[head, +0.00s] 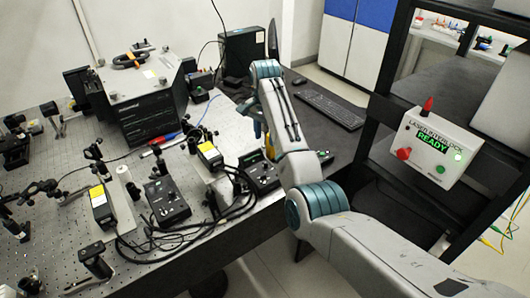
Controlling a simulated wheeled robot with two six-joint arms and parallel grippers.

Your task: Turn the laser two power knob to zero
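Two black laser control boxes with small displays and knobs stand on the bench. One control box (168,202) is at centre left; the other control box (262,178) is further right, close to my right arm. I cannot read their labels, so I cannot tell which is laser two or how its power knob is set. My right arm comes in from the lower right and bends over the bench edge. My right gripper (268,148) is at the right-hand box, mostly hidden by my own arm. Its fingers, and any contact with a knob, cannot be made out. My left gripper is out of view.
Black cables (185,240) loop along the bench edge. Yellow-labelled laser heads (101,207) and optics mounts stand on the perforated bench. A keyboard (327,107) lies behind my arm. A white interlock box (435,150) reading READY, with a green light, hangs on the black frame at right.

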